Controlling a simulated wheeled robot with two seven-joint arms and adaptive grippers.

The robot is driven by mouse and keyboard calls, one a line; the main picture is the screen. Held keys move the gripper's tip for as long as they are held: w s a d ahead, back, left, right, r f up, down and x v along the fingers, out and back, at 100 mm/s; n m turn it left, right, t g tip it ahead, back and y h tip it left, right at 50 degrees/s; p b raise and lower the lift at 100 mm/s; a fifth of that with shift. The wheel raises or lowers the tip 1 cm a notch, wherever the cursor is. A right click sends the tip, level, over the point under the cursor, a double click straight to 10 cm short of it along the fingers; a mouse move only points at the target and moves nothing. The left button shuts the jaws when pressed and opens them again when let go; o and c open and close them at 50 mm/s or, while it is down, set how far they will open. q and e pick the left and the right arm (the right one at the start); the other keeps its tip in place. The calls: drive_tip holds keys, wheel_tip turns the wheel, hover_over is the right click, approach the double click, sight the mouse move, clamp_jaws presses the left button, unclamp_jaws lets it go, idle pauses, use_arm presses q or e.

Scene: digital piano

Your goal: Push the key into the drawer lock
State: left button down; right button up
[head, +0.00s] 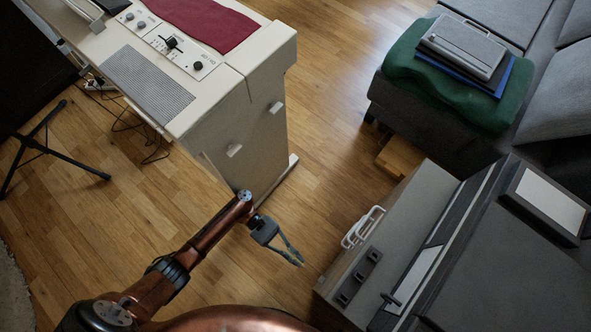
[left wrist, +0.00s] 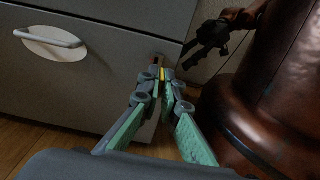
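The grey drawer front (left wrist: 95,95) fills the left of the left wrist view, with a metal handle (left wrist: 50,38) on a pale oval plate. A small yellow piece, apparently the key (left wrist: 163,73), shows at the drawer's right edge. My left gripper (left wrist: 166,80) has its fingertips close together around it. The tips hide much of the key, and how deep it sits in the lock cannot be told. In the head view my left gripper (head: 298,261) points right, toward the grey cabinet (head: 400,215). My right gripper (left wrist: 197,42) is dark behind, at the upper right of the wrist view.
The cream digital piano (head: 235,130) stands at the upper left. A grey sofa (head: 440,120) with a green blanket (head: 415,75) is at the upper right. Wooden floor (head: 320,130) is clear between piano and sofa.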

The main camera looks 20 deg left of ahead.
sight(303, 265)
use_arm(q)
drive_tip(key=shift+v, duration=1.15)
drive_tip(key=shift+d+f+t, duration=0.2)
drive_tip(key=shift+t, duration=0.2)
use_arm(e)
drive_tip(key=shift+w+a, duration=0.1)
use_arm(q)
drive_tip(key=shift+x, duration=2.15)
drive_tip(key=shift+s+d+r, duration=0.1)
drive_tip(key=shift+s+d, duration=0.1)
drive_tip(key=shift+d, duration=0.35)
use_arm(e)
drive_tip(key=shift+s, duration=0.6)
use_arm(q)
drive_tip(key=shift+r, duration=0.15)
use_arm(e)
drive_tip(key=shift+w+r, duration=0.1)
drive_tip(key=shift+r, duration=0.15)
use_arm(q)
drive_tip(key=shift+d, duration=0.15)
